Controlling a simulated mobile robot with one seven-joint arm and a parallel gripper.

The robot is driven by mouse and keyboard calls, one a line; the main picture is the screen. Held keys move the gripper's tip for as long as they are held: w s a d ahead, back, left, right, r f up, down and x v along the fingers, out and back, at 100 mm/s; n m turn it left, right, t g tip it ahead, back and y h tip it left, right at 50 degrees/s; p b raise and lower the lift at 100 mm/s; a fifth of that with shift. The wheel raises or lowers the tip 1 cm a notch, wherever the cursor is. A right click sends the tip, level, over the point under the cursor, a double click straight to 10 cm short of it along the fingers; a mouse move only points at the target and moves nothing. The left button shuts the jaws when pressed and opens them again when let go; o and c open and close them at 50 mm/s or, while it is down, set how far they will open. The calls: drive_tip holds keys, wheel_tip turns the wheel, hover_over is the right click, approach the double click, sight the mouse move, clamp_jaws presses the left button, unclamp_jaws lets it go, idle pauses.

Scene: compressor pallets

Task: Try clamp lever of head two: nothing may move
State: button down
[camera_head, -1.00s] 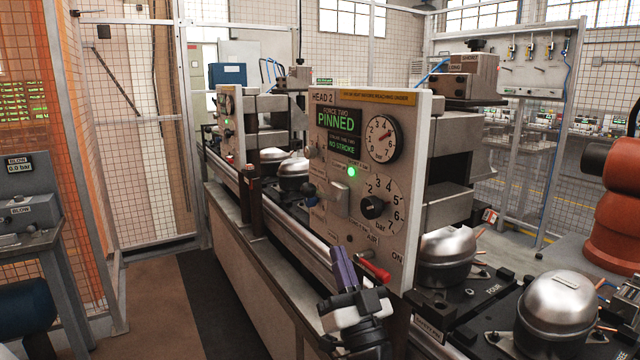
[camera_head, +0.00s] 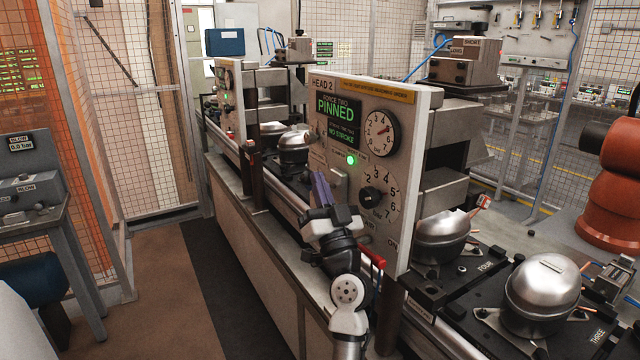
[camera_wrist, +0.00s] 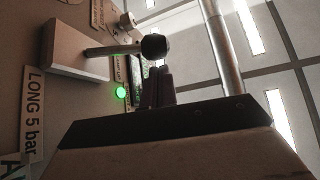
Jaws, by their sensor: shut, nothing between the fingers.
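The head two panel (camera_head: 407,225) shows "PINNED" and "NO STROKE" on its screen (camera_head: 338,122), with a green lamp (camera_head: 351,160) lit. In the wrist view a lever with a black ball knob (camera_wrist: 154,47) sticks out from a pale block (camera_wrist: 68,44) on the panel. In the head view the block (camera_head: 339,183) shows beside my fingers, and the knob is hidden or too small to tell. My gripper (camera_head: 320,186) is shut and empty, its purple fingers pointing up. In the wrist view its fingertips (camera_wrist: 160,72) are just below the knob; I cannot tell if they touch.
A red handle (camera_head: 372,258) stands out at the panel's lower edge, close to my wrist. Silver compressors (camera_head: 545,290) sit on black pallets along the line to the right. A dark post (camera_head: 256,178) stands left of the panel. The floor at left (camera_head: 150,290) is clear.

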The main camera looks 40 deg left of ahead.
drive_tip(key=n+g+b, duration=0.1)
drive_tip(key=n+b, duration=0.1)
drive_tip(key=b, duration=0.2)
drive_tip(key=f+n+g+y+b, duration=0.1)
drive_tip(key=g+b, duration=0.1)
drive_tip(key=b, duration=0.2)
drive_tip(key=f+n+g+y+b, duration=0.1)
drive_tip(key=n+b, duration=0.1)
drive_tip(key=b, duration=0.2)
drive_tip(key=shift+s+a+n, duration=0.1)
drive_tip(key=shift+s+n, duration=0.2)
drive_tip(key=shift+n+g+y+b, duration=0.3)
drive_tip(key=shift+g+b, duration=0.1)
drive_tip(key=shift+b, duration=0.05)
drive_tip(key=shift+r, duration=0.2)
drive_tip(key=m+t+h+p, duration=0.1)
drive_tip(key=m+p, duration=0.1)
drive_tip(key=p, duration=0.2)
drive_tip(key=r+m+t+p, duration=0.1)
drive_tip(key=m+t+p, duration=0.1)
drive_tip(key=p, duration=0.3)
drive_tip(key=r+m+t+h+p, duration=0.1)
drive_tip(key=m+p, duration=0.1)
drive_tip(key=p, duration=0.2)
drive_tip(key=shift+w+r+t+h+p, duration=0.15)
drive_tip(key=shift+w+t+h+p, duration=0.15)
drive_tip(key=shift+t, duration=0.1)
